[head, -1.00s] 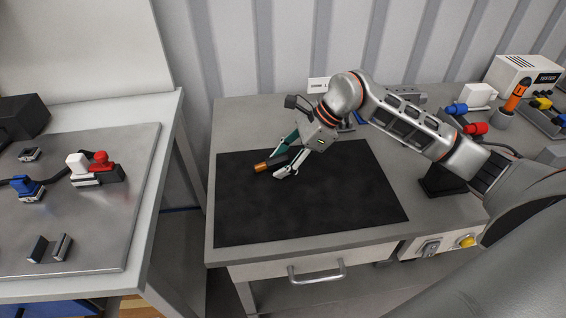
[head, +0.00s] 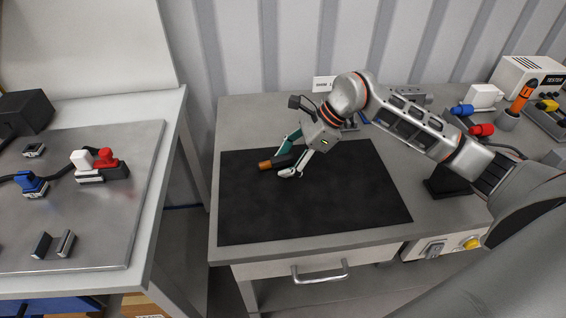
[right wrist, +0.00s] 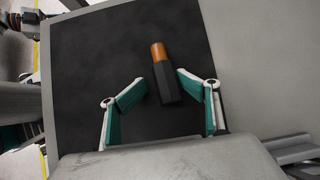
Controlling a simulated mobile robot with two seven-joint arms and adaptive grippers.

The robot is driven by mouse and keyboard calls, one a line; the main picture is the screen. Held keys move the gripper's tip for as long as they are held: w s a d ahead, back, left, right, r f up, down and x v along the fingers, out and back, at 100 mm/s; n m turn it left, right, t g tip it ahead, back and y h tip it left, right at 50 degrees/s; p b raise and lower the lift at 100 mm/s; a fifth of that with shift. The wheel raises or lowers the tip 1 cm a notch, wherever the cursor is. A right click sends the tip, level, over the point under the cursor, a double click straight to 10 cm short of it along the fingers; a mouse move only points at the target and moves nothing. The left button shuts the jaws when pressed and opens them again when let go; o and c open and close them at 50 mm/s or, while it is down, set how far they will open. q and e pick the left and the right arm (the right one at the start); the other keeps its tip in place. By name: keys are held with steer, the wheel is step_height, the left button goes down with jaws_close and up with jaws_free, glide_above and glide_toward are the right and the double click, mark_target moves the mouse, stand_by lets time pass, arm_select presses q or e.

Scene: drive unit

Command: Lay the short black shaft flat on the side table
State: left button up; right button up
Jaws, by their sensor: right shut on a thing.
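A short black shaft (right wrist: 168,84) with an orange-brown end lies in line with the jaws of my right gripper (right wrist: 162,78). In the head view the orange end of the shaft (head: 265,165) points left, and much of its black body is hidden by the fingers or blends with the dark mat. My right gripper (head: 287,160) is low over the back part of the black mat on the side table (head: 240,120), shut on the shaft. The shaft looks about flat, at or just above the mat; I cannot tell if it touches.
The black mat (head: 300,215) is otherwise bare. A tester box (head: 527,75), an orange-handled tool (head: 523,95) and red and blue connectors stand at the right. Another table (head: 150,150) at the left, across a gap, carries a metal plate with connectors.

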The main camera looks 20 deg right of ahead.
mark_target(290, 161)
steer(key=v, duration=0.6)
steer(key=shift+s+d, duration=0.15)
steer(key=shift+d, duration=0.25)
steer(key=shift+d+r, duration=0.2)
steer(key=shift+r, duration=0.5)
steer(key=shift+r, duration=0.1)
